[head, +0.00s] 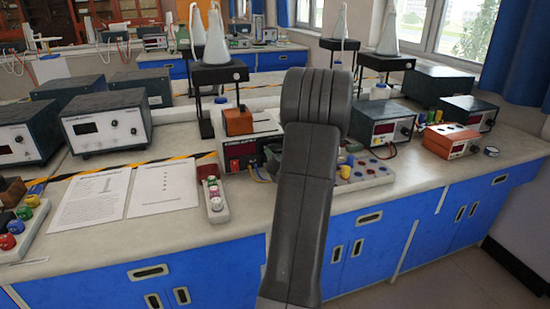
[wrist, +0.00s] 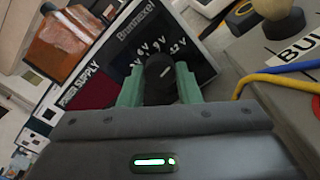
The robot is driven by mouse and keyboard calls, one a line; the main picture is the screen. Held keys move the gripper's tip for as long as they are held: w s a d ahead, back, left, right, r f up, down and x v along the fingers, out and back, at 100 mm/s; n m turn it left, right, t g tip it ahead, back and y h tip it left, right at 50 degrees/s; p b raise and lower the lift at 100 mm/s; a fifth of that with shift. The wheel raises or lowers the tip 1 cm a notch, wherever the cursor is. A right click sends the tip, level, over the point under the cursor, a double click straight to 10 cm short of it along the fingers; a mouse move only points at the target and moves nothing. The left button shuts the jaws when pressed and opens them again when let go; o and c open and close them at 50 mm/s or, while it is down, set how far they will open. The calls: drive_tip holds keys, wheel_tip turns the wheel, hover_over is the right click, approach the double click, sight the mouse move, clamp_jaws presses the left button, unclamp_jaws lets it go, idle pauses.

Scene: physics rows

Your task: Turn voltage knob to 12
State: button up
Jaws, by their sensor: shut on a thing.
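The power supply (head: 240,152) with a red and black front stands on the bench in the head view, partly hidden by my arm. In the wrist view its black panel (wrist: 200,62) has white voltage marks, with "12 V" readable at the right end of the arc. The black voltage knob (wrist: 158,68) sits below these marks. A short white line on it slants up to the right, roughly toward the 12 V side. My gripper (wrist: 159,84) has its green fingers on both sides of the knob and is shut on it. The head view hides the fingers behind my arm.
An orange block (head: 238,122) sits on top of the power supply. Yellow and blue cables (wrist: 275,72) run close to the right finger in the wrist view. Paper sheets (head: 92,197) and a white strip with colored knobs (head: 215,200) lie to the left on the bench.

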drive_tip(key=o, duration=1)
drive_tip(key=shift+c, duration=0.2)
drive_tip(key=v, duration=1.4)
drive_tip(key=shift+w, duration=0.15)
drive_tip(key=x, duration=1.3)
drive_tip(key=shift+w+a, duration=0.15)
drive_tip(key=shift+w, duration=0.25)
